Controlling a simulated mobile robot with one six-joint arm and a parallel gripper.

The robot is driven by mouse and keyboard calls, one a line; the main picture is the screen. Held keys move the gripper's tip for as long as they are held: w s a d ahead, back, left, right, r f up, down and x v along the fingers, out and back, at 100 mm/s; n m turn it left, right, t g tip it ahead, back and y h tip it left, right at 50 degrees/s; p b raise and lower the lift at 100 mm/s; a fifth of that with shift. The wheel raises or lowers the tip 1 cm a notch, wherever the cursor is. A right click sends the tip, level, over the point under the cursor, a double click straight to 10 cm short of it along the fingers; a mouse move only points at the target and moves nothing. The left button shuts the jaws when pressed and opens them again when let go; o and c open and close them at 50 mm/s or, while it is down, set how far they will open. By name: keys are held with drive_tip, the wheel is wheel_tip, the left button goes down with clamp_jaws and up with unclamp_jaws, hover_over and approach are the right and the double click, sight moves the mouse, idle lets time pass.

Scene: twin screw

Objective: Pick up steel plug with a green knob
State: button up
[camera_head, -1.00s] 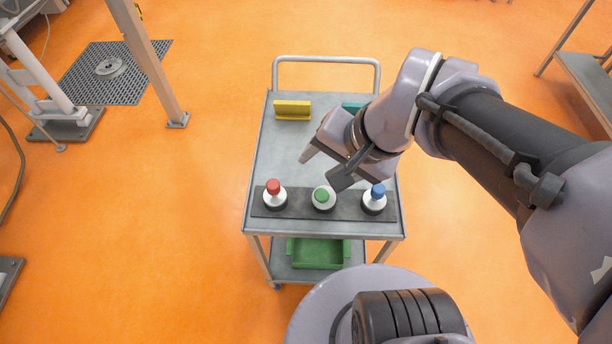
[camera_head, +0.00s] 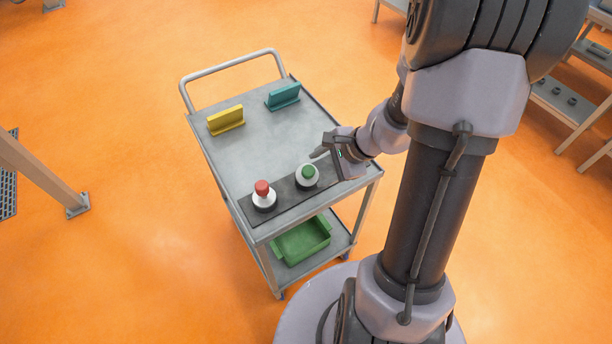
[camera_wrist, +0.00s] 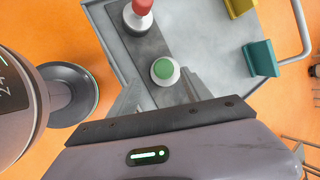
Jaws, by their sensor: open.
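The steel plug with a green knob (camera_head: 307,176) stands upright on a dark strip (camera_head: 287,200) along the near edge of the trolley top. In the wrist view the plug (camera_wrist: 164,71) shows just past and between my fingertips. My gripper (camera_wrist: 161,84) is open and empty, with a finger to each side in that picture. In the head view my gripper (camera_head: 324,163) is at the plug's right side, coming in from the right. I cannot tell whether a finger touches the plug.
The red-knobbed plug (camera_head: 263,194) stands to the left on the same strip. A yellow holder (camera_head: 226,120) and a teal holder (camera_head: 283,96) stand at the far end. A green bin (camera_head: 301,241) sits on the lower shelf. Mid-top is clear.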

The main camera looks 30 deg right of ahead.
sight(311, 170)
drive_tip(key=b+x, duration=0.1)
drive_tip(key=x, duration=0.1)
drive_tip(key=b+x, duration=0.1)
drive_tip(key=x, duration=0.2)
drive_tip(key=shift+w+a+f, duration=0.1)
drive_tip(key=shift+w, duration=0.4)
clamp_jaws()
